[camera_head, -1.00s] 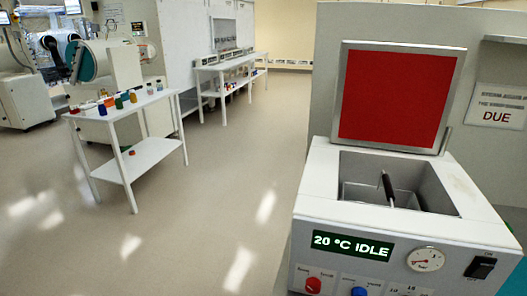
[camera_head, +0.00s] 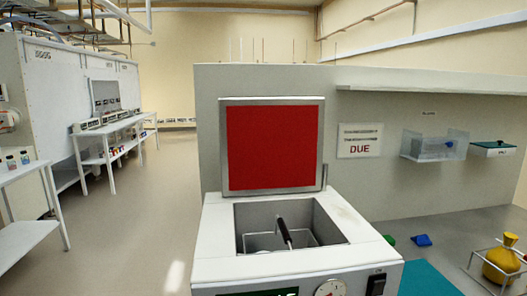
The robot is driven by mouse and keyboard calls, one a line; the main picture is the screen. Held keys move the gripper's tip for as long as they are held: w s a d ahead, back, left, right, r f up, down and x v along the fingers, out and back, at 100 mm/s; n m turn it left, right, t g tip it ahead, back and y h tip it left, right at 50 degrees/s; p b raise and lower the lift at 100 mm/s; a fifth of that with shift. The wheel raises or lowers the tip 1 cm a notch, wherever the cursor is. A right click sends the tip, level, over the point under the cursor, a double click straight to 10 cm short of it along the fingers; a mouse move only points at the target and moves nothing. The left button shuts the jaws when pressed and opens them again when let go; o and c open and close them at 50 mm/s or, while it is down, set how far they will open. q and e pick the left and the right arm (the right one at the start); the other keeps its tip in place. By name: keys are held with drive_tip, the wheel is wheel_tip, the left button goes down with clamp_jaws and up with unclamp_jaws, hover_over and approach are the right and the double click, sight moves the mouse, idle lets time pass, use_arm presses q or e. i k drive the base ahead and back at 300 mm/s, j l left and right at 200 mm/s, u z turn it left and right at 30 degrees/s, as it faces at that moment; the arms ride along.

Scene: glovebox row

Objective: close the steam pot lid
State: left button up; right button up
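The steam pot (camera_head: 225,238) is a white box at the bottom middle of the head view. Its lid (camera_head: 275,147), with a red inner face and grey rim, stands upright at the back edge, so the pot is open. A wire rack with a dark handle (camera_head: 284,232) sits inside the square well. A round gauge (camera_head: 331,288) and a black switch (camera_head: 376,284) show on the front, and the display is cut off by the bottom edge. Neither of my grippers is in view.
A grey partition (camera_head: 370,103) with a shelf and a DUE sign (camera_head: 360,141) stands behind the pot. To the right are a clear bin (camera_head: 434,146), a teal mat (camera_head: 428,279) and a yellow flask (camera_head: 502,265) in a wire stand. Open floor (camera_head: 135,225) lies to the left.

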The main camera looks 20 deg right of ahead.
sight(268, 146)
drive_tip(key=i+j+z, duration=0.1)
drive_tip(key=j+z, duration=0.25)
drive_tip(key=j, duration=0.4)
drive_tip(key=j+z, duration=0.35)
drive_tip(key=j, duration=0.45)
drive_tip(key=j+z, duration=0.35)
drive_tip(key=j, duration=0.4)
drive_tip(key=i+j+z, duration=0.1)
drive_tip(key=j+z, duration=0.15)
drive_tip(key=j, duration=0.15)
drive_tip(key=j+z, duration=0.25)
drive_tip(key=i+j+z, duration=0.4)
drive_tip(key=j, duration=0.25)
drive_tip(key=i+j+z, duration=0.4)
drive_tip(key=j, duration=0.35)
drive_tip(key=i+j+z, duration=0.2)
drive_tip(key=j, duration=0.25)
drive_tip(key=i+j+z, duration=0.2)
drive_tip(key=j, duration=0.25)
drive_tip(key=j+z, duration=0.25)
drive_tip(key=j, duration=0.2)
drive_tip(key=i+j+z, duration=0.2)
drive_tip(key=j, duration=0.3)
drive_tip(key=k+l, duration=0.05)
drive_tip(key=k, duration=0.05)
